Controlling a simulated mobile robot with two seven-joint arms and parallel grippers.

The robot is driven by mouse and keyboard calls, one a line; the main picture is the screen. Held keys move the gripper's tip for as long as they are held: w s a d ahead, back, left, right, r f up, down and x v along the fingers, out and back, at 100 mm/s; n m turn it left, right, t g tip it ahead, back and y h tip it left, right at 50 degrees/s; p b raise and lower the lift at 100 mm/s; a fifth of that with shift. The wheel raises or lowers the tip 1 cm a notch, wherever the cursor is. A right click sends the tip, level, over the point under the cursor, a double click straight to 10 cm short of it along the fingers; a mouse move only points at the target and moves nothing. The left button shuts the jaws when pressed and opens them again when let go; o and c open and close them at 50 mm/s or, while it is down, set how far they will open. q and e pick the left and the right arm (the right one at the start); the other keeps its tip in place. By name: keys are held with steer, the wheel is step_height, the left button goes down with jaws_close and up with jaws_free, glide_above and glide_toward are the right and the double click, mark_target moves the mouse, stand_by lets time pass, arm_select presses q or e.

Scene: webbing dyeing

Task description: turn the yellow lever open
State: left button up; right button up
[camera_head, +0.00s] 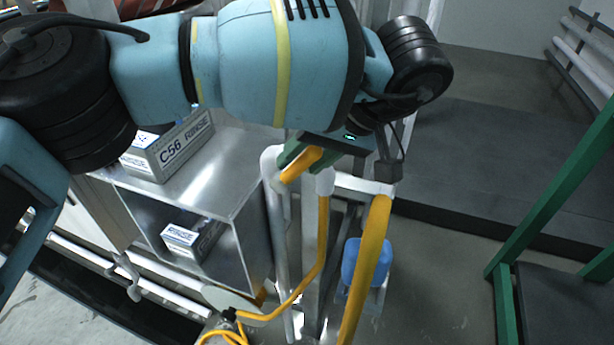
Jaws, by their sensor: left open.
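A short yellow lever (301,164) shows near the picture's middle, at the top of the white and grey pipes. My left gripper (297,156) reaches in from above and the right, with its green fingers right at the lever. It is open. The fingers and gripper body hide part of the lever, and I cannot tell whether they touch it. My right gripper is out of view.
A metal cabinet (212,188) stands left of the lever, with a grey box marked C56 (172,147) on top and another box (193,240) inside. A thick yellow pipe (366,265) and a blue container (368,262) stand below right. Green frame (545,205) at right.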

arm_select(q)
steer(key=r, duration=0.3)
steer(key=shift+s+r, duration=0.2)
steer(key=shift+s, duration=0.2)
steer(key=s+r, duration=0.1)
steer(key=s, duration=1.4)
steer(key=shift+s+a, duration=0.15)
steer(key=shift+a, duration=0.1)
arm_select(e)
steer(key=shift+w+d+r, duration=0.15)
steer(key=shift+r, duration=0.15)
arm_select(q)
steer(key=shift+r, duration=0.1)
